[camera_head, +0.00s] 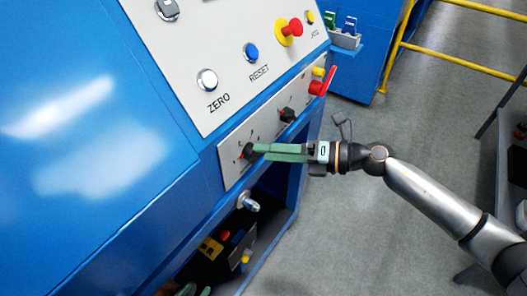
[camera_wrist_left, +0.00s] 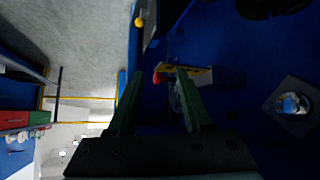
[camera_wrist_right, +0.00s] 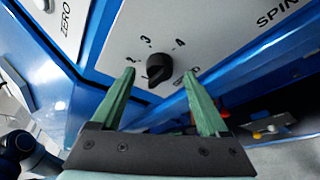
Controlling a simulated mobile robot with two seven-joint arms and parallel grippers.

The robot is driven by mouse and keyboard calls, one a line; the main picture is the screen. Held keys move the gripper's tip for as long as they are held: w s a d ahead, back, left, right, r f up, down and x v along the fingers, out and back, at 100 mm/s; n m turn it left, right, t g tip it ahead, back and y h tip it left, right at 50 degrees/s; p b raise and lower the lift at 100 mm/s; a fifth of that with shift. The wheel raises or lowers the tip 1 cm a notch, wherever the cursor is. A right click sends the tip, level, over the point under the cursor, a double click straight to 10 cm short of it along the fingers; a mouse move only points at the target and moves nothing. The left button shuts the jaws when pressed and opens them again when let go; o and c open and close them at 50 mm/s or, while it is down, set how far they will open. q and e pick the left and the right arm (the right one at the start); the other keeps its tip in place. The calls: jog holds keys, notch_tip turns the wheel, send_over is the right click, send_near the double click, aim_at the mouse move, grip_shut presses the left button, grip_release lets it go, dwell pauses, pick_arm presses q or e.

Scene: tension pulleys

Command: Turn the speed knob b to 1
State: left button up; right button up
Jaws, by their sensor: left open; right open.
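A black speed knob (camera_head: 248,150) sits on the grey strip of the blue machine's panel. My right gripper (camera_head: 262,152) reaches it from the right with open green fingers. In the right wrist view the knob (camera_wrist_right: 158,66) shows between the fingertips, with a gap on each side. Digits 2, 3 and 4 are printed around it; its label below is partly hidden, and its exact setting is unclear. A second black knob (camera_head: 287,114) sits farther along the strip.
ZERO (camera_head: 207,80) and RESET (camera_head: 250,52) buttons and a red emergency stop (camera_head: 295,27) are on the panel above. A red lever (camera_head: 323,82) sticks out at the strip's far end. An open recess (camera_head: 270,205) lies below.

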pick_arm(q)
jog(key=shift+w+d+f+b, duration=0.35)
jog(key=shift+d+b, duration=0.25)
jog(key=shift+b, duration=0.15)
pick_arm(e)
jog(key=v, duration=1)
pick_arm(q)
jog(key=shift+a, duration=0.1)
pick_arm(e)
jog(key=shift+d, duration=0.15)
jog(key=shift+s+d, duration=0.1)
